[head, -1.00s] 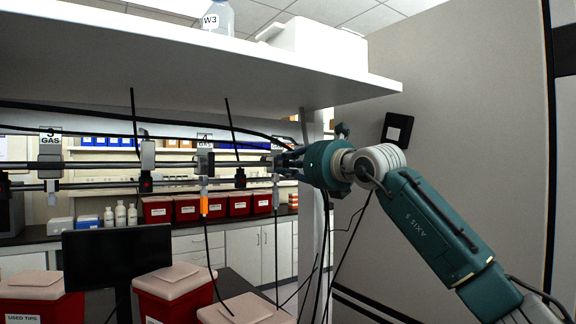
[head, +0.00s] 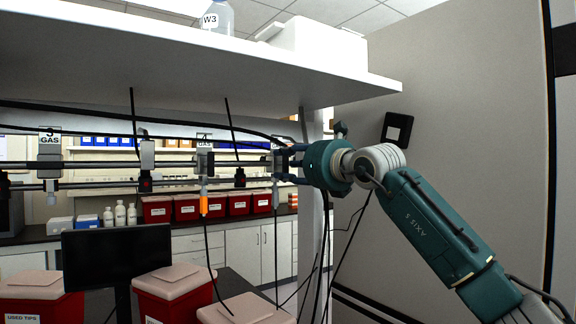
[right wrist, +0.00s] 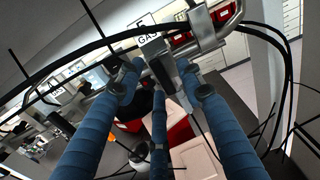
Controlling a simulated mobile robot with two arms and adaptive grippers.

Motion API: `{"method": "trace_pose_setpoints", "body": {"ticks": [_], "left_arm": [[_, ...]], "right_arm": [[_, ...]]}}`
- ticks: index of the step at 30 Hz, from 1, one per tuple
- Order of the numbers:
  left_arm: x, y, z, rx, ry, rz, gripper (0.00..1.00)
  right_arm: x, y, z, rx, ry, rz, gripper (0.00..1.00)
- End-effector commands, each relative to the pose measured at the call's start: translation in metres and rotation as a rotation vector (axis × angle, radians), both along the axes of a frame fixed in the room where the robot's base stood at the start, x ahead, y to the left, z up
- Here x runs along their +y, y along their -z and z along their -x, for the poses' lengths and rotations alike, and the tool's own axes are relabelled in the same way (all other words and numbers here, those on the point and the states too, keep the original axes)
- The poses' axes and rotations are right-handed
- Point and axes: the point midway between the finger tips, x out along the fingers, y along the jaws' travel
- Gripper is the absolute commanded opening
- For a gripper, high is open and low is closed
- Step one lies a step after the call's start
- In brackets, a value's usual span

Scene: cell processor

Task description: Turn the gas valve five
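My right gripper (head: 284,163) reaches in from the right at the right end of the gas pipes. Its blue fingers are spread apart, and in the right wrist view the open fingers (right wrist: 163,80) show on both sides, with a third below. A grey block-shaped valve (right wrist: 155,48) on the pipe lies just ahead, between the fingertips; I cannot tell if they touch it. It also shows in the head view (head: 277,162), partly hidden by the fingers. A GAS label (right wrist: 146,32) is behind it, its number unclear. My left gripper is not in view.
Valves labelled 4 (head: 204,161) and 3 (head: 49,164) sit further left on the pipes. A white shelf (head: 200,62) hangs above. Black cables run close to the gripper. A monitor (head: 100,262) and red bins (head: 172,303) stand below. A grey wall (head: 470,120) is at right.

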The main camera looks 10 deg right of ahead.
Motion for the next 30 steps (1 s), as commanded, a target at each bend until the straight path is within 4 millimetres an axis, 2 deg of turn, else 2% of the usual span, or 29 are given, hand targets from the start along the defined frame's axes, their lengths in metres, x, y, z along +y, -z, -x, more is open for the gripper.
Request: {"method": "trace_pose_setpoints", "body": {"ticks": [4,8,18,21,25,30], "left_arm": [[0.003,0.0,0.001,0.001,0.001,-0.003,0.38],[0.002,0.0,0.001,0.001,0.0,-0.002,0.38],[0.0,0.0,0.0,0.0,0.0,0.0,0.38],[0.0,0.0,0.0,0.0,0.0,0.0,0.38],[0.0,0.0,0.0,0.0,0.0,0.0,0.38],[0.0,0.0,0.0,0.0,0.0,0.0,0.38]], "right_arm": [[-0.003,0.0,0.004,0.0,0.0,0.0,0.38],[-0.009,0.0,0.019,-0.002,0.0,0.0,0.38],[-0.035,0.0,0.084,-0.002,0.001,0.001,0.38],[-0.041,0.0,0.097,0.0,0.0,0.001,0.38],[-0.044,0.001,0.107,0.0,0.0,0.0,0.38],[-0.046,0.001,0.111,0.001,0.0,0.0,0.38]]}}
